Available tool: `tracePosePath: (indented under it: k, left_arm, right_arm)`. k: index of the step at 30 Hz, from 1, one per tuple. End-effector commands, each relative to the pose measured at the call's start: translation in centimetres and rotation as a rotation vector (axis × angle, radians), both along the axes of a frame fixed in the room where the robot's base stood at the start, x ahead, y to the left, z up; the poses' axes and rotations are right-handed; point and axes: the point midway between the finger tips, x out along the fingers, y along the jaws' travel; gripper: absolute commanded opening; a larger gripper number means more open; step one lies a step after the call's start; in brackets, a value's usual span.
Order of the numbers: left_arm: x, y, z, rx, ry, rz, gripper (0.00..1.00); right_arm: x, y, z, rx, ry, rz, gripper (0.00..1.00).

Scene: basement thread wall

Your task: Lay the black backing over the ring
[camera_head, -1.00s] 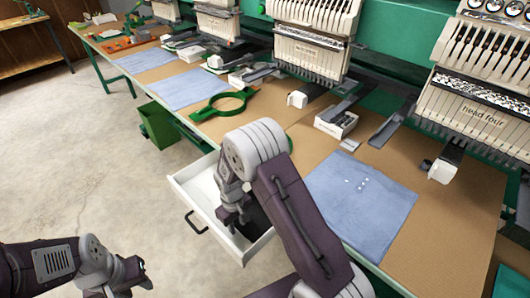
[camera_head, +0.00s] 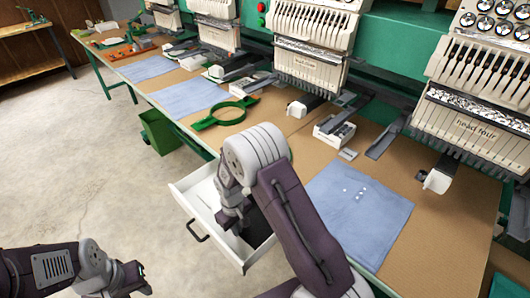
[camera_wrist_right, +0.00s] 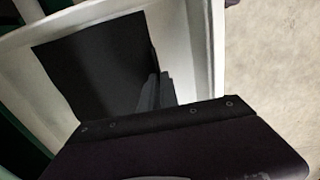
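The black backing (camera_wrist_right: 95,62) is a dark sheet lying in the open white drawer in the right wrist view. In the head view, part of it (camera_head: 261,233) shows beside my right arm. My right gripper (camera_head: 231,221) points down into the drawer over the backing. Its dark fingers (camera_wrist_right: 155,92) look close together in the wrist view, but whether they grip the sheet is unclear. The green ring (camera_head: 205,124) lies on the brown tabletop, behind and above the drawer in the head view. My left gripper (camera_head: 137,277) is low at the left over the floor, away from everything.
The white drawer (camera_head: 190,200) sticks out from the table front; its walls surround my right gripper. Blue cloths (camera_head: 375,225) lie on the table. Embroidery heads (camera_head: 480,125) line the back. A small parts box (camera_head: 333,133) stands right of the ring. A green bin (camera_head: 160,132) stands on the floor.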

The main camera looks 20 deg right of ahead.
Motion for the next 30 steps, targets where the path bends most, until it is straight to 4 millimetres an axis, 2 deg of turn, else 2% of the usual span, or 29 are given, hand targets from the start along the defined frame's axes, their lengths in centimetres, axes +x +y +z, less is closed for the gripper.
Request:
tracePosePath:
  k: [1, 6, 14, 17, 30]
  left_arm:
    - [0.0, 0.0, 1.0, 0.000, 0.000, 0.000, 0.36]
    - [0.0, 0.0, 2.3, 0.000, 0.000, 0.000, 0.36]
    - [0.0, 0.0, 2.1, 0.000, 0.000, 0.000, 0.36]
    - [0.0, 0.0, 2.5, 0.000, 0.000, 0.000, 0.36]
    - [0.0, 0.0, 7.1, 0.000, 0.000, 0.000, 0.36]
  right_arm:
    - [0.0, 0.0, 1.1, 0.000, 0.000, 0.000, 0.00]
    - [0.0, 0.0, 2.5, 0.000, 0.000, 0.000, 0.00]
    - [0.0, 0.0, 2.2, 0.000, 0.000, 0.000, 0.00]
    - [0.0, 0.0, 2.7, 0.000, 0.000, 0.000, 0.00]
    - [0.0, 0.0, 9.1, 0.001, -0.002, 0.000, 0.00]
